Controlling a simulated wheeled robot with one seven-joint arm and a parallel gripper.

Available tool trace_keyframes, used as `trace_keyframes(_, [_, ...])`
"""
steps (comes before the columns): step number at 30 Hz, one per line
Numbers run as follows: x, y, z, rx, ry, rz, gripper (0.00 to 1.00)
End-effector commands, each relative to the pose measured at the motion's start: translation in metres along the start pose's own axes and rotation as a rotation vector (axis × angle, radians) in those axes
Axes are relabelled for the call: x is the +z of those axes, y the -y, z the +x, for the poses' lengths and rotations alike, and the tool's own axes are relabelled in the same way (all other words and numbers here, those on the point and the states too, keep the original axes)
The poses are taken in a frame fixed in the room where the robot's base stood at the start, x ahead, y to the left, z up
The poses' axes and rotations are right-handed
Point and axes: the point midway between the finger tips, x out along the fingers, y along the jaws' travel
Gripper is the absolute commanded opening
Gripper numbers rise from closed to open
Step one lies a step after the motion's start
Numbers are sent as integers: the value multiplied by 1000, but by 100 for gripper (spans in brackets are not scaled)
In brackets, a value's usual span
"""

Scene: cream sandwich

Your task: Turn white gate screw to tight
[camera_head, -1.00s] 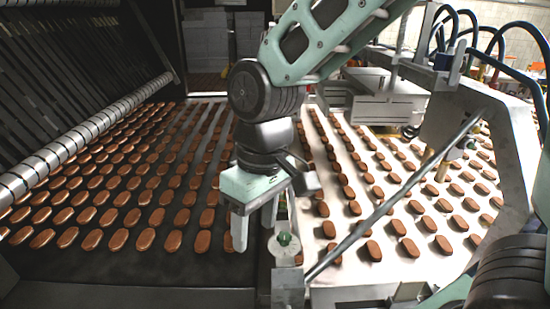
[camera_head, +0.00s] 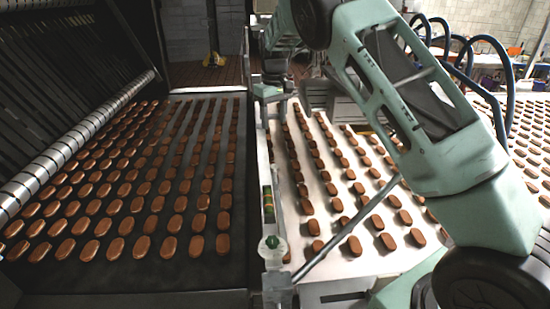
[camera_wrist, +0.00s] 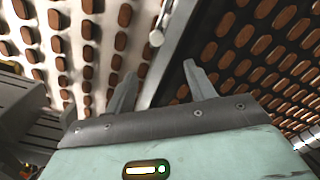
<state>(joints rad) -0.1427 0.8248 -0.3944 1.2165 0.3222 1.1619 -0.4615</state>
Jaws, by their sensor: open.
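My gripper (camera_head: 273,114) is over the far part of the strip between the two belts, its mint body partly hidden by my arm. In the wrist view its two fingers (camera_wrist: 160,88) are spread apart with nothing between them. A small pale round knob (camera_wrist: 156,38) on a thin stem shows beyond the fingertips, apart from them, over the divider; I cannot tell for certain that it is the white gate screw. In the head view a pale round piece with a green top (camera_head: 272,242) stands at the divider's near end, well away from my gripper.
A dark belt (camera_head: 60,278) on the left and a white belt (camera_head: 345,262) on the right carry rows of brown biscuits. A grey rod (camera_head: 345,232) slants over the white belt. A ribbed roller (camera_head: 85,130) lies along the far left.

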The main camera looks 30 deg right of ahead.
Motion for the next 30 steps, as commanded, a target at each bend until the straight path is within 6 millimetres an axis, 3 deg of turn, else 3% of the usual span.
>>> trace_keyframes(8, [-2, -7, 19, 9, 6, -1, 55])
trace_keyframes(24, [-2, -8, 128, 10, 6, -2, 55])
trace_keyframes(30, [-2, -8, 158, 9, 3, -1, 55])
